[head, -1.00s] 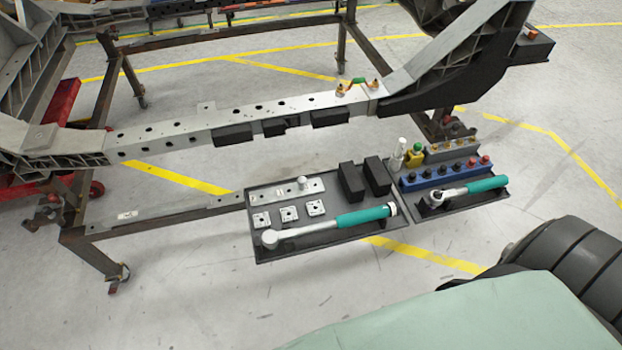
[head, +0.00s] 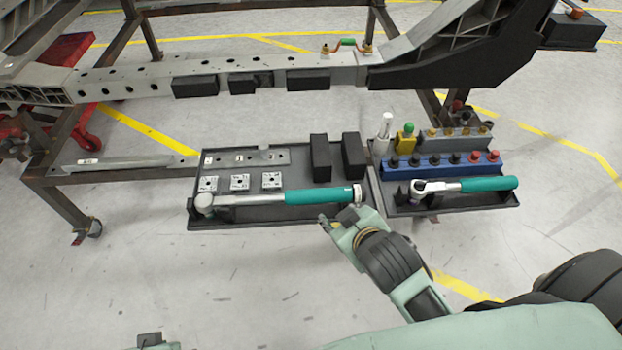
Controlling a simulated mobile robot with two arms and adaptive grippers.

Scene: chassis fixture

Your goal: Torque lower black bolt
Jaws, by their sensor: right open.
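A long wrench (head: 285,198) with a teal handle and silver head lies in the left black tray. A shorter ratchet wrench (head: 462,186) with a teal handle lies in the right black tray. My right gripper (head: 332,221) is open and empty, just in front of the left tray near the long wrench's handle end, with no clear contact. The grey chassis beam (head: 130,82) runs across behind the trays, with dark holes and several black blocks (head: 308,80) on its front face. I cannot pick out a lower black bolt. My left gripper is not in view.
The left tray (head: 240,222) also holds marked plates (head: 240,182) and two black blocks (head: 320,157). A blue rack (head: 440,170) with black and red sockets stands in the right tray (head: 455,207). Brown frame legs (head: 62,200) stand at left. The floor in front is clear.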

